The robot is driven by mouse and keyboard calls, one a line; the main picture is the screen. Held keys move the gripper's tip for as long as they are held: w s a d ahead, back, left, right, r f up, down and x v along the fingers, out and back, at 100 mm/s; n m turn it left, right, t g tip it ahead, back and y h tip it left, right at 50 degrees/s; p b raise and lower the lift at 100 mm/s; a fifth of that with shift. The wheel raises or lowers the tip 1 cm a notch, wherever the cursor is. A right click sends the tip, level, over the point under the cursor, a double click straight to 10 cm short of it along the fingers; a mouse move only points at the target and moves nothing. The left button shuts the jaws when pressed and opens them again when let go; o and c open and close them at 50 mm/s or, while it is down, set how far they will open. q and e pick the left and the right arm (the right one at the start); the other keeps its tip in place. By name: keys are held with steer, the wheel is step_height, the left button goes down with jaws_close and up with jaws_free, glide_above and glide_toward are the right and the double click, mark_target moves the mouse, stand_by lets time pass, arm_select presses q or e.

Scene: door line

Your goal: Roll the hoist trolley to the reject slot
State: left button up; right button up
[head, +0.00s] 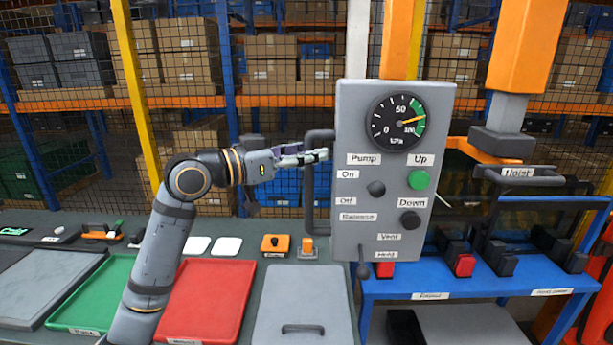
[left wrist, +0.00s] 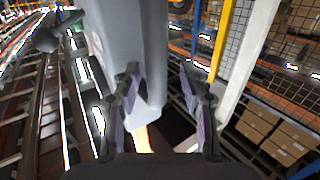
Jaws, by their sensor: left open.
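The hoist trolley seems to be the overhead unit with an orange column (head: 533,45) and a dark bar labelled Hoist (head: 517,173) at the right. A grey control panel (head: 350,225) with a gauge, a green Up button and a black Down button hangs left of it. A dark bar handle (head: 309,205) stands along the panel's left edge. My left gripper (head: 318,155) is open at the upper part of this handle; I cannot tell whether it touches. In the left wrist view, its open fingers (left wrist: 157,82) flank a pale grey surface. A label, apparently Reject (head: 430,296), marks the blue bench.
The blue bench (head: 390,290) bears several dark blocks and two red ones (head: 465,265). Red (head: 208,300) and green (head: 90,295) trays and a grey lid (head: 300,300) lie on the dark table. Mesh fencing and racks of boxes (head: 190,60) stand behind.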

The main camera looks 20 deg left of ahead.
arm_select(q)
step_height(320, 180, up, 3)
steer(key=shift+f, duration=0.1)
steer(key=shift+w+a+r, duration=0.1)
steer(key=shift+w+r, duration=0.15)
steer(key=shift+r, duration=0.15)
steer(key=shift+f, duration=0.65)
steer(key=shift+s+b, duration=0.3)
steer(key=shift+b, duration=0.05)
steer(key=b+v, duration=1.1)
steer(key=shift+s+a+f, duration=0.2)
steer(key=shift+s, duration=0.05)
